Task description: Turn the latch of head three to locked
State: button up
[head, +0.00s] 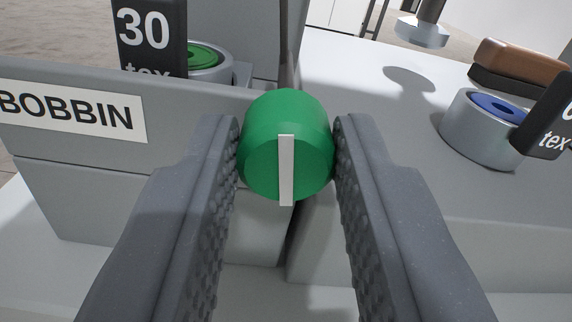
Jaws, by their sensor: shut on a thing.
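A green round latch knob (262,150) with a white pointer bar sits in the middle of the head view, at the front of a grey machine body. The white bar stands upright, close to vertical. My gripper (287,150) is shut on the knob, with one textured finger against its left side and the other against its right. No head number and no locked or unlocked mark shows. The mount behind the knob is mostly hidden.
A panel labelled BOBBIN (65,112) stands at left, with a green-topped bobbin (212,62) and a "30 tex" tag (150,35) behind it. A blue-topped bobbin (490,125), a dark tex tag (548,118) and a brown-topped block (525,65) are at right.

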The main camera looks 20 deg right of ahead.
jog(key=n+p, duration=0.2)
jog(key=n, duration=0.2)
jog(key=shift+a, duration=0.1)
jog(key=n+p, duration=0.1)
jog(key=n, duration=0.2)
jog(key=shift+a+n+p, duration=0.1)
jog(key=shift+n+p, duration=0.2)
jog(key=n, duration=0.2)
jog(key=n+p, duration=0.1)
jog(key=n, duration=0.1)
jog(key=shift+f+n, duration=0.2)
jog(key=shift+n, duration=0.1)
jog(key=shift+a+f+n, duration=0.1)
jog(key=shift+f+n, duration=0.05)
jog(key=shift+n, duration=1.75)
jog(key=o, duration=1)
